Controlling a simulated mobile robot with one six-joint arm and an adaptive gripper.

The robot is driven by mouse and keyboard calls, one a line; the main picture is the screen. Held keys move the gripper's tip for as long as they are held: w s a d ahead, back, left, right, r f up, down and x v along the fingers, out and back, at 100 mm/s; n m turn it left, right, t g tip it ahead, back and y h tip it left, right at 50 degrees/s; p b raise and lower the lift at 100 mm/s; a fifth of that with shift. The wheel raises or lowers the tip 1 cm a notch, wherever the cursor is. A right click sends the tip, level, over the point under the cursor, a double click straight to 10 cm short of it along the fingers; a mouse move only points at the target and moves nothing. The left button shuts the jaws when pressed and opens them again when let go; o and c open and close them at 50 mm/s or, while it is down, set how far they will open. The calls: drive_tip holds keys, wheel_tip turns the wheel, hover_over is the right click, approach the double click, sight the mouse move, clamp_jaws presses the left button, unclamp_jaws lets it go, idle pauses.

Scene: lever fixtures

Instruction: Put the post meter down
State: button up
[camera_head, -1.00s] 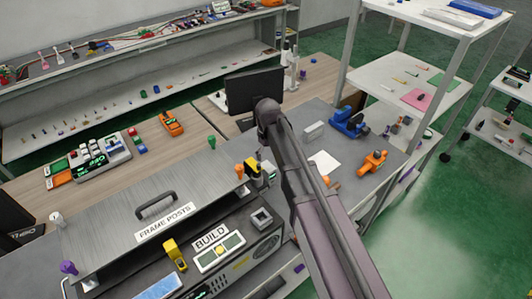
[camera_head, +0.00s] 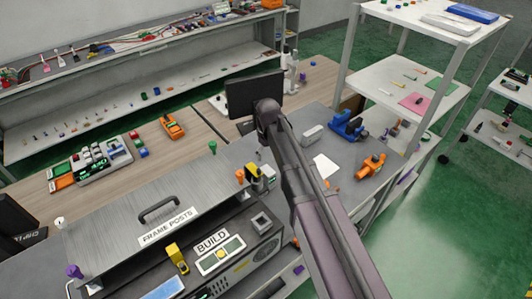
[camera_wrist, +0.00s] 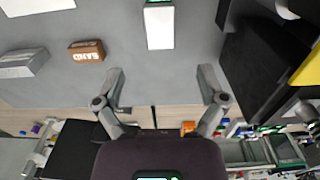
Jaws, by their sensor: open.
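A small white block with a lit green-and-dark display at its top end (camera_wrist: 159,26) lies on the grey bench in the wrist view. It may be the post meter, but I cannot read a label. My gripper (camera_wrist: 162,72) is open, its two fingers spread wide with nothing between them. The block lies beyond the fingertips, roughly in line with the gap, and appears apart from both fingers. In the head view my arm hides the gripper.
A brown lettered block (camera_wrist: 87,50) and a grey block (camera_wrist: 24,62) lie left of the gripper in the wrist view. A dark fixture with a yellow part (camera_wrist: 308,68) stands close right. The head view shows the FRAME POSTS cover (camera_head: 150,200), a monitor (camera_head: 252,92) and an orange fixture (camera_head: 371,166).

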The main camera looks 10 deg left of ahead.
drive_tip(key=s+d+m, duration=0.3)
drive_tip(key=s+d, duration=0.1)
drive_tip(key=d, duration=0.6)
drive_tip(key=s+d+m, duration=0.3)
drive_tip(key=s+d, duration=0.1)
drive_tip(key=d, duration=0.6)
drive_tip(key=s+d+m, duration=0.4)
drive_tip(key=s+d, duration=0.1)
drive_tip(key=d, duration=0.5)
drive_tip(key=shift+d, duration=0.35)
drive_tip(key=shift+f, duration=0.1)
drive_tip(key=shift+f+b, duration=0.4)
drive_tip(key=shift+b, duration=0.1)
drive_tip(key=shift+c, duration=0.2)
